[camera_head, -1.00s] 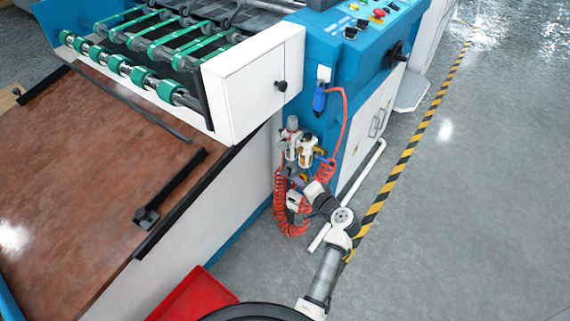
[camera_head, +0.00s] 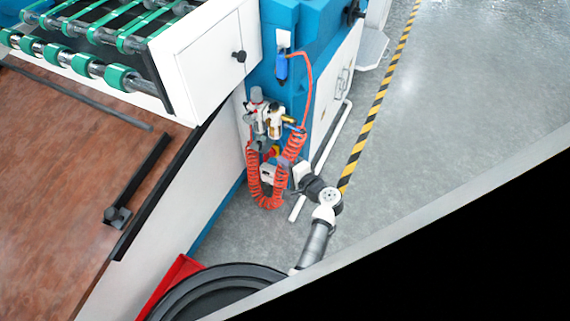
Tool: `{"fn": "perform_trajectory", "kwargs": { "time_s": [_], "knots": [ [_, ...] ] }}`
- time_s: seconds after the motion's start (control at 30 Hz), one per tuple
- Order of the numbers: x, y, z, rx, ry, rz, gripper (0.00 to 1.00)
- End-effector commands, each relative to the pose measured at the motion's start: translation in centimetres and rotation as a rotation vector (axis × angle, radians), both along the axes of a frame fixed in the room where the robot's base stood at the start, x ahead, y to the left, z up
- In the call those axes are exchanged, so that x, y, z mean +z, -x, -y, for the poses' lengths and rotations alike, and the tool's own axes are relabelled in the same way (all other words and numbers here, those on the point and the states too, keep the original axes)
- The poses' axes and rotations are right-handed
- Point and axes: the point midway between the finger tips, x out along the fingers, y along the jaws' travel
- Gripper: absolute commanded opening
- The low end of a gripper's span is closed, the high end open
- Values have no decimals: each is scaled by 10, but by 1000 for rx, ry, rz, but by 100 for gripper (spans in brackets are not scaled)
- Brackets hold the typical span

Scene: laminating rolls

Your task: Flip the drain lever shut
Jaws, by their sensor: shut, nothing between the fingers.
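The air filter and regulator unit (camera_head: 262,118) is mounted on the side of the blue machine, with a grey-topped part and a brass-coloured part. Small yellow and red parts (camera_head: 274,152) show just below it. I cannot tell for sure which of them is the drain lever, or its position. My arm reaches up from the bottom, and my gripper (camera_head: 271,160) is at the underside of the unit, among the red hose coils. It is shut and holds nothing. Its fingertips are small and partly hidden, so contact with the lever cannot be told.
A coiled red air hose (camera_head: 256,190) hangs around my gripper and rises to a blue connector (camera_head: 281,66). A white pipe (camera_head: 322,160) runs along the floor. A red tray (camera_head: 172,283) is lower left. A black area with a pale edge hides the lower right.

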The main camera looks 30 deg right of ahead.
Motion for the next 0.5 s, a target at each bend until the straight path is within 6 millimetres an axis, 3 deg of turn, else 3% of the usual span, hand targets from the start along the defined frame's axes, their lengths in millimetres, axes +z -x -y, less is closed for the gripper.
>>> {"fn": "perform_trajectory", "kwargs": {
  "time_s": [0.3,0.5],
  "knots": [
    [-16,-66,-16,2,0,1,0],
    [-20,-92,-21,0,1,0,0]
  ]
}}
